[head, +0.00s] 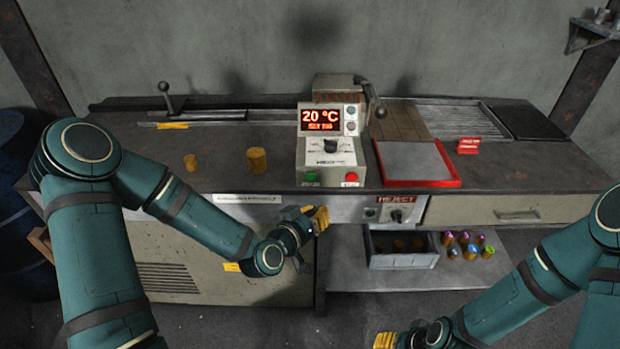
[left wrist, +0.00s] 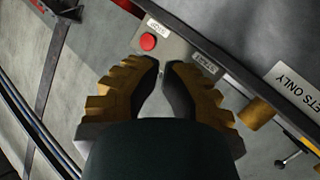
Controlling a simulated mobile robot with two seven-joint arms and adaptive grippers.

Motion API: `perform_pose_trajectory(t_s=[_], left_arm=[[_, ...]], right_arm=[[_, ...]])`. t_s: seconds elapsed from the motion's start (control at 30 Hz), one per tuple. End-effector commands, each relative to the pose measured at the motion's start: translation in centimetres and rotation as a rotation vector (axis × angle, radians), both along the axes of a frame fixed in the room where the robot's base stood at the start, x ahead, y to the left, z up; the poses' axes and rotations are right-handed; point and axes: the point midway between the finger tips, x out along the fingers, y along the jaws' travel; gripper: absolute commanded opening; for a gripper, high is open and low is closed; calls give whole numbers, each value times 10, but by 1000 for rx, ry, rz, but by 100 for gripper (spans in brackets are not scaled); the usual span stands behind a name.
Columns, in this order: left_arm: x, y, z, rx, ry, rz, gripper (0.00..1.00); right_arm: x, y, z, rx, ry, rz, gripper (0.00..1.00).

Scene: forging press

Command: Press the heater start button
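The heater control box (head: 330,150) stands at the bench's front edge, its display (head: 321,119) reading 20 °C. On its lower front are a green button (head: 311,176) at left and a red button (head: 351,177) at right. The red button (left wrist: 148,41) also shows in the left wrist view, just beyond the fingertips; the green one is not visible there. My left gripper (head: 320,217) is below the green button in the head view, apparently empty; its fingertips (left wrist: 163,65) nearly meet. My right gripper (head: 384,341) is partly cut off at the bottom edge.
A red-rimmed tray (head: 447,183) lies right of the box. A reject panel (head: 397,200) with a knob is on the bench front. A grey bin (head: 403,262) and several coloured-top cylinders sit on the lower shelf.

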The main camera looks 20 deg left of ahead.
Motion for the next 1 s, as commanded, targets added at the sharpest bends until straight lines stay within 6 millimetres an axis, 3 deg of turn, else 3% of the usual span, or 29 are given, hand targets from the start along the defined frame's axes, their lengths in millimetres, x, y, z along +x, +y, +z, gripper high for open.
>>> perform_pose_trajectory(t_s=[0.23, 0.7, 1.0], left_arm=[[11, 3, 0, 0, 0, 0, 0], [67, 19, -1, -1, -1, 0, 0], [84, 24, 0, 0, 0, 0, 0]], right_arm=[[0, 0, 2, 0, 1, 0, 47], [-1, 0, 5, 0, 3, 0, 47], [0, 0, 1, 0, 0, 0, 47]])
